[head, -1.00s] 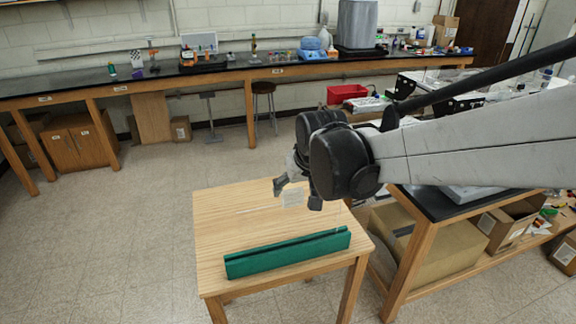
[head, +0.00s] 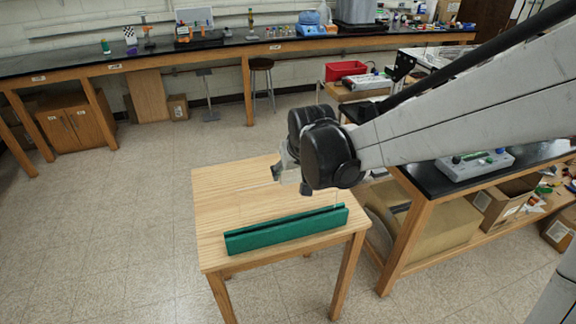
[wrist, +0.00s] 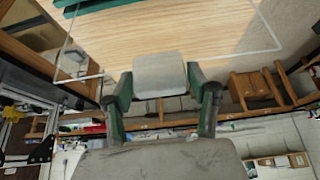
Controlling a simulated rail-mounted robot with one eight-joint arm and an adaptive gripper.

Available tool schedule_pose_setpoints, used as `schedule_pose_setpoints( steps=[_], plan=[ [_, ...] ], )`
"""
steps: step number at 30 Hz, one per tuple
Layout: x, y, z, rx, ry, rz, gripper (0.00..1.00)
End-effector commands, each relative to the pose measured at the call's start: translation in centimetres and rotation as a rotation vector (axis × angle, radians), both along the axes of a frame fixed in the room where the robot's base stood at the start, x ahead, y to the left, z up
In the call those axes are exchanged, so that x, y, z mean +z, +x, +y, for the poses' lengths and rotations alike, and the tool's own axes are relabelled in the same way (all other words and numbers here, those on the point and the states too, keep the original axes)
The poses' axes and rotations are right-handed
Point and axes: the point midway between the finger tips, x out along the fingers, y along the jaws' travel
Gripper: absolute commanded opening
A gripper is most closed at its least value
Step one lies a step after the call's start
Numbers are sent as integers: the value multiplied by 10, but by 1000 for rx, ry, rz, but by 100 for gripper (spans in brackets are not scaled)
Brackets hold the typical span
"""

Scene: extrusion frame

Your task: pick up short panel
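A clear, thin panel shows mainly by its edges; in the head view one upright edge (head: 337,194) rises from the right end of a long green grooved holder (head: 285,232). It appears to stand in the holder's groove on a small wooden table (head: 215,205). In the wrist view the panel's near edge (wrist: 250,52) runs across behind my gripper (wrist: 160,78). My gripper (head: 290,178) hangs over the table at the panel's upper edge. One grey pad hides the other finger, so I cannot tell whether it grips the panel.
A black-topped bench (head: 440,180) with boxes on its lower shelf stands close on the right. The floor at left is clear.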

Motion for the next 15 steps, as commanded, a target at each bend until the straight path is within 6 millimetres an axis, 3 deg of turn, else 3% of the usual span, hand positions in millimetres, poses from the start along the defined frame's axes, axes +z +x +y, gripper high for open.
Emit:
schedule_pose_setpoints(
  steps=[2, 11, 15],
  plan=[
    [0, 0, 0, 0, 0, 0, 40],
    [0, 0, 0, 0, 0, 1, 0],
    [0, 0, 0, 0, 0, 1, 0]
  ],
)
